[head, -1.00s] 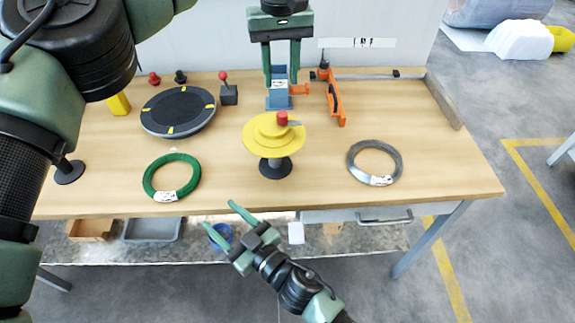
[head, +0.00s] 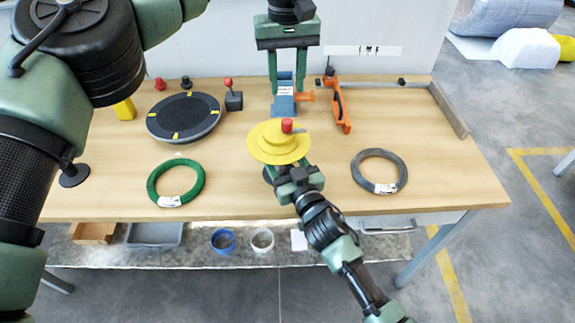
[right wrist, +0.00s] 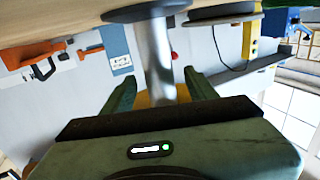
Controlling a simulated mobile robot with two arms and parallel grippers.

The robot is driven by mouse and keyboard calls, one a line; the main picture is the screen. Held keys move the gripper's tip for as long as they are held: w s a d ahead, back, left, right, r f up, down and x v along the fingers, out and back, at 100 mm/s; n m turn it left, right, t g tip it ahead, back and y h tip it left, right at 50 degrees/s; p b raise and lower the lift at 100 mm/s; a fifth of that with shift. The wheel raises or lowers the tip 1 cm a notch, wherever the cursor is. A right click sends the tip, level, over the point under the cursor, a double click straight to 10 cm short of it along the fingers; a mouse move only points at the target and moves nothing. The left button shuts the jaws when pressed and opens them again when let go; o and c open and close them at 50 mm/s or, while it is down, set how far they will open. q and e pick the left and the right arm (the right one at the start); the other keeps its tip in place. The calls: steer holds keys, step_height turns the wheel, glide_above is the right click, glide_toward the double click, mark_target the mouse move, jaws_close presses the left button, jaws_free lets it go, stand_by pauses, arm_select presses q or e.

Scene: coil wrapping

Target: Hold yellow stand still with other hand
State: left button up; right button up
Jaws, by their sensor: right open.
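The yellow stand (head: 265,152), a stepped disc with a red knob (head: 287,125), is upright near the table's front. In the right wrist view, which appears upside down, its silver post (right wrist: 155,50) runs between the fingers of my open right gripper (right wrist: 158,78), with no clear grip on it. In the head view the right gripper (head: 282,175) is at the stand from the front, and its fingertips are hidden under the disc. My left gripper (head: 287,88) hangs behind the stand with its fingers apart, in front of a blue device (head: 284,104).
A green coil (head: 153,185) lies left of the stand and a grey coil (head: 403,170) lies right.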

steer(key=shift+w+a, duration=0.25)
steer(key=shift+w, duration=0.4)
jaws_close()
stand_by(0.7)
